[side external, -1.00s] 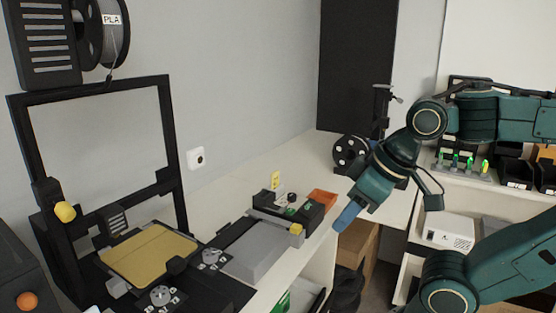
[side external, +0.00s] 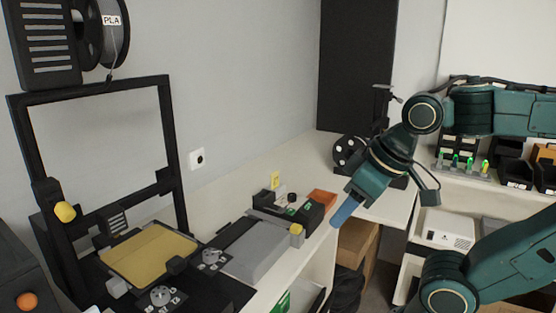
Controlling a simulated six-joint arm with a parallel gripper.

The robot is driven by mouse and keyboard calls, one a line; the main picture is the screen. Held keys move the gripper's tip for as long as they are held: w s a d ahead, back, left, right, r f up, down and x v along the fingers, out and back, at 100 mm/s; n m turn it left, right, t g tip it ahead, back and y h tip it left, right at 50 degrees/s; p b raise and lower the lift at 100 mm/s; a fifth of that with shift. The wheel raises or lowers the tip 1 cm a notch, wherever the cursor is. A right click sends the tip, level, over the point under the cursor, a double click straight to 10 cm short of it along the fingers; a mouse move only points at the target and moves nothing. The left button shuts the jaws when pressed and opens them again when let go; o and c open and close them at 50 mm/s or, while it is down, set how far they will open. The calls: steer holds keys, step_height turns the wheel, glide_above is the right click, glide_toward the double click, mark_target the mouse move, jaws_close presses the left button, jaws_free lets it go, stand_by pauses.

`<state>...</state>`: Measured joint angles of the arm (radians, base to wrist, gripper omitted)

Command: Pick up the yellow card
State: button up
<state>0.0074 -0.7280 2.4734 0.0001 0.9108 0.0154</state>
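A small yellow card (side external: 276,180) stands upright on the white bench, behind a black box with small parts on it. My gripper (side external: 344,214) has blue fingers pointing down and to the left. It is to the right of the card and apart from it, beyond an orange tray. The fingers overlap from this side, so I cannot tell whether they are open or shut. I see nothing held between them.
The black box (side external: 290,208) and the orange tray (side external: 321,198) lie between card and gripper. A grey block (side external: 258,252) and a 3D printer with a yellow bed (side external: 150,254) are at left. A black spool (side external: 350,152) stands behind. The bench along the wall is clear.

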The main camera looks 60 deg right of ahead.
steer(key=w+d+r+m+g, duration=0.1)
steer(key=w+d+r+m, duration=0.3)
steer(key=w+r, duration=0.45)
steer(key=m+g, duration=0.5)
steer(key=m, duration=0.9)
glide_above(274, 175)
step_height(274, 175, down, 8)
steer(key=shift+w+d+f, duration=0.25)
steer(key=shift+w+d, duration=0.2)
steer(key=shift+d, duration=0.3)
steer(key=shift+f, duration=4.3)
